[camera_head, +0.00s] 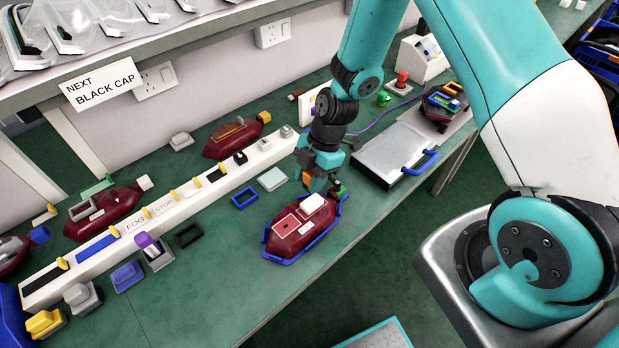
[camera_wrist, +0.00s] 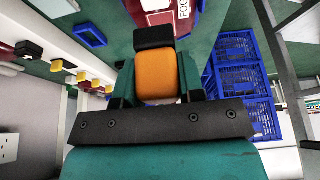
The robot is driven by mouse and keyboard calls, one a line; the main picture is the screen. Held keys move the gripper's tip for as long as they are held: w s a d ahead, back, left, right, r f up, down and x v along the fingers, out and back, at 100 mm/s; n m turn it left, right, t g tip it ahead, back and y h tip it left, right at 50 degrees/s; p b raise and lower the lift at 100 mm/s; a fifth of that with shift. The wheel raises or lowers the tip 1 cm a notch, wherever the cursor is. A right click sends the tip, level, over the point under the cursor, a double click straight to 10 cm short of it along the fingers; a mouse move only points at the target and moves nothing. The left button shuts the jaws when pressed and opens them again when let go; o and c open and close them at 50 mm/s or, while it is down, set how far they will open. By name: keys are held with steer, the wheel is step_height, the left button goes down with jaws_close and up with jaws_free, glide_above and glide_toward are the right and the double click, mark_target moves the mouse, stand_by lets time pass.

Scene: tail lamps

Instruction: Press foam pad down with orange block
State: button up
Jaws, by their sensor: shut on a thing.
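My gripper (camera_head: 319,181) is shut on an orange block (camera_wrist: 157,75), which sits between its two teal fingers in the wrist view. A black piece (camera_wrist: 153,38) shows at the far end of the orange block; I cannot tell whether it is part of it. The gripper points down over the far end of a dark red tail lamp (camera_head: 292,236) in a blue cradle (camera_head: 272,259). A white pad (camera_head: 312,203) lies on the lamp close to the fingertips; I cannot tell whether it is the foam pad. Contact at the fingertips is hidden.
A long white strip (camera_head: 160,216) with yellow clips runs along the bench to the left. A grey case (camera_head: 393,152) with a blue handle lies at the right. A small blue frame (camera_head: 244,197) and a black frame (camera_head: 188,235) lie left of the lamp. The bench front is clear.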

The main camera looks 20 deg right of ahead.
steer(key=b, duration=0.4)
glide_above(310, 203)
steer(key=shift+f, duration=2.5)
steer(key=shift+f+b, duration=0.6)
steer(key=shift+b, duration=0.1)
steer(key=shift+r+p, duration=2.15)
steer(key=shift+r, duration=1)
steer(key=shift+d+f, duration=0.1)
